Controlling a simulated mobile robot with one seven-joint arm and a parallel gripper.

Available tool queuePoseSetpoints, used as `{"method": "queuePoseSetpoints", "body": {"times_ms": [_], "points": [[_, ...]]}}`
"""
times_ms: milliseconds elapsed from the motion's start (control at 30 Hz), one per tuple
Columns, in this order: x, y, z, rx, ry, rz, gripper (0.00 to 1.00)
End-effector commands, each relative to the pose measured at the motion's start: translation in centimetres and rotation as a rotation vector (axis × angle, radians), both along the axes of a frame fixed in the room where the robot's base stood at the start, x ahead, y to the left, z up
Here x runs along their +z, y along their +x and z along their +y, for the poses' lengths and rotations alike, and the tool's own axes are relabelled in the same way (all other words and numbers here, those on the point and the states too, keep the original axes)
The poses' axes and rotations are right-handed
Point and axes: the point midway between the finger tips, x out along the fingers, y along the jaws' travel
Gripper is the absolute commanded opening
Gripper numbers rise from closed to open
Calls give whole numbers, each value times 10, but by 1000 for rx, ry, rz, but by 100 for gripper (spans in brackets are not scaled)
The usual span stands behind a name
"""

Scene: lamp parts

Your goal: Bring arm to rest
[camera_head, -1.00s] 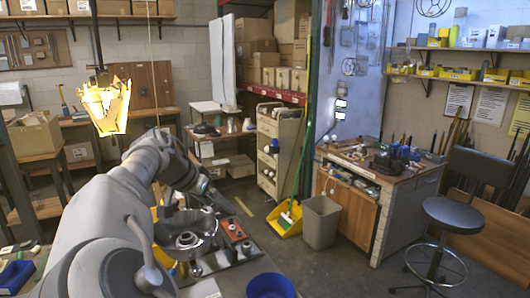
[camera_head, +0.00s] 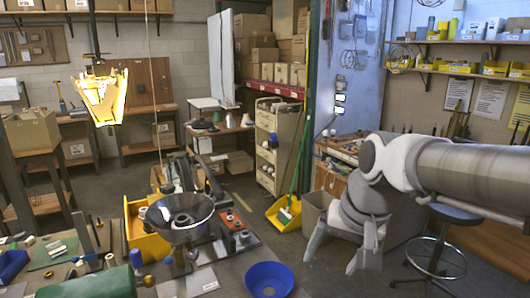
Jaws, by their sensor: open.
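My arm reaches in from the right edge and bends down at its wrist. My gripper (camera_head: 338,262) hangs at the lower right of the view with its fingers spread. It is open and nothing shows between the fingers. It is apart from the table and to the right of the blue bowl. A dark metal lamp shade (camera_head: 190,222) sits bowl-up on a fixture on the table, with a ring-like part inside it. The blue bowl (camera_head: 270,280) stands near the table's right edge.
A yellow bin (camera_head: 140,238) stands left of the shade. A green cylinder (camera_head: 95,284) lies at the front left. Behind my arm are a workbench, a grey waste bin (camera_head: 313,208) and a stool (camera_head: 455,214). Open floor lies between the table and the stool.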

Motion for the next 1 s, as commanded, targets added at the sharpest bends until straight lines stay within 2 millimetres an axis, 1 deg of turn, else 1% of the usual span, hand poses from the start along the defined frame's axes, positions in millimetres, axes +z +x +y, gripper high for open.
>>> {"method": "queuePoseSetpoints", "body": {"times_ms": [33, 200, 300, 400, 500, 600, 1000], "points": [[-3, -16, -5, 19, -6, -27, 84], [-12, -62, -13, 105, -76, -112, 84], [-20, -85, -17, 143, -133, -151, 84], [-28, -101, -20, 172, -189, -179, 84], [-34, -111, -22, 188, -227, -193, 84], [-37, -115, -22, 197, -246, -198, 84], [-37, -116, -23, 199, -248, -198, 84]]}}
